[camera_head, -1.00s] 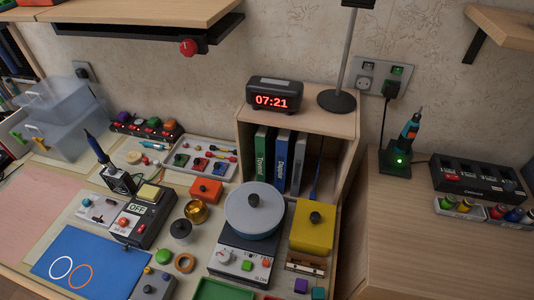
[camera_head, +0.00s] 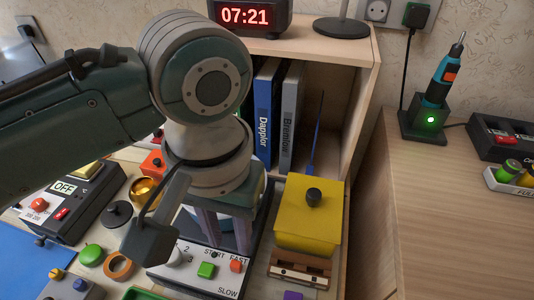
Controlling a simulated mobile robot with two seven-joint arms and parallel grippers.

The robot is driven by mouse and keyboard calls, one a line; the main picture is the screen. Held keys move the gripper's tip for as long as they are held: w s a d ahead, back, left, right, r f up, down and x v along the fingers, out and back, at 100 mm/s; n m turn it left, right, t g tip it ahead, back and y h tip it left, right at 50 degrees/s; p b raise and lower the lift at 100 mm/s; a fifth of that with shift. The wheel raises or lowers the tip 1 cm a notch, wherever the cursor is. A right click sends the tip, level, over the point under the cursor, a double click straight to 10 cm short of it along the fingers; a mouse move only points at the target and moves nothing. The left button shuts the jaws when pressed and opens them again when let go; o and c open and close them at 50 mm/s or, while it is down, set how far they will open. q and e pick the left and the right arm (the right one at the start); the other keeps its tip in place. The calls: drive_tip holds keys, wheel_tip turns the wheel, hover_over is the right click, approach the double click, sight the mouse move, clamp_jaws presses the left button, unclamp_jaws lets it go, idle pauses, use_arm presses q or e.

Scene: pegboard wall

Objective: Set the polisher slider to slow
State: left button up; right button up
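The polisher's control panel (camera_head: 190,282) is white, with a green START button (camera_head: 206,270) and a dial at its left. Its slider knob (camera_head: 236,265) is orange-red and sits at the FAST end of the track. The SLOW label is at the near end. My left gripper (camera_head: 228,245) comes down from above over the back of the panel, left of and behind the slider knob. Its two fingers look apart with nothing between them, and it does not appear to touch the knob. My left arm hides most of the polisher's round disc. My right gripper is not in view.
A yellow box (camera_head: 308,232) with a black knob stands right of the polisher, with a brown holder (camera_head: 299,269) in front. A shelf with binders (camera_head: 290,115) rises behind. A black device marked OFF (camera_head: 75,205) and an orange ring (camera_head: 118,266) lie left.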

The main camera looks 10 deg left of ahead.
sight(235, 264)
use_arm(q)
wheel_tip(235, 264, down, 7)
drive_tip(key=shift+f+b, duration=0.1)
drive_tip(key=shift+b, duration=0.9)
clamp_jaws()
